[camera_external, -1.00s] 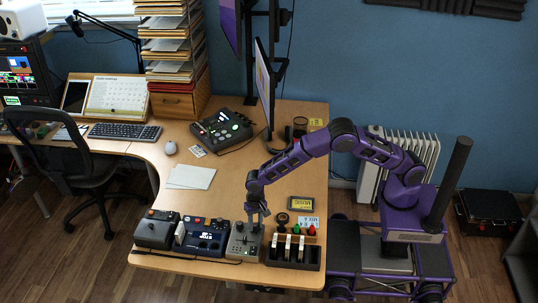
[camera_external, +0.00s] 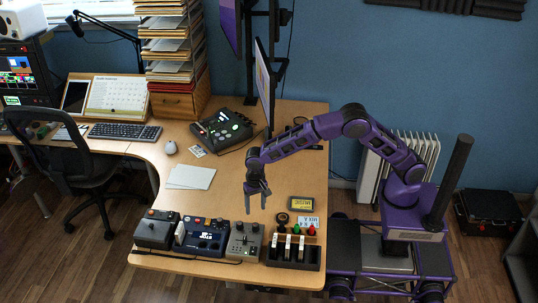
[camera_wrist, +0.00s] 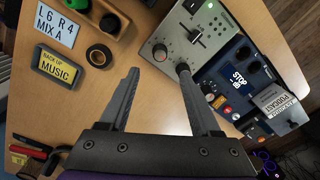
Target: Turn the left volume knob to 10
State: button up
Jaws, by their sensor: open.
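A small grey control box (camera_external: 244,240) stands in the front row on the desk. In the wrist view its light panel (camera_wrist: 213,25) shows a lever in a slot, a green light and a round black knob (camera_wrist: 160,52). A dark round shape lies at my right fingertip; I cannot tell if it is a second knob. I cannot read any knob's setting or tell which is the left volume knob. My gripper (camera_external: 257,206) is open and empty, pointing down above the desk, behind the box and apart from it. It also shows in the wrist view (camera_wrist: 158,74).
A blue device (camera_external: 203,240) with a STOP display stands left of the grey box. A dark tray (camera_external: 308,257) with white-topped levers stands to its right. A yellow MUSIC sign (camera_external: 301,203) lies behind the tray. The desk (camera_external: 225,190) behind the row is mostly clear.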

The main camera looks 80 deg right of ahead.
notch_tip(320, 180, up, 7)
jog(key=shift+r+p, duration=0.2)
jog(key=shift+p, duration=0.1)
jog(key=shift+s, duration=0.1)
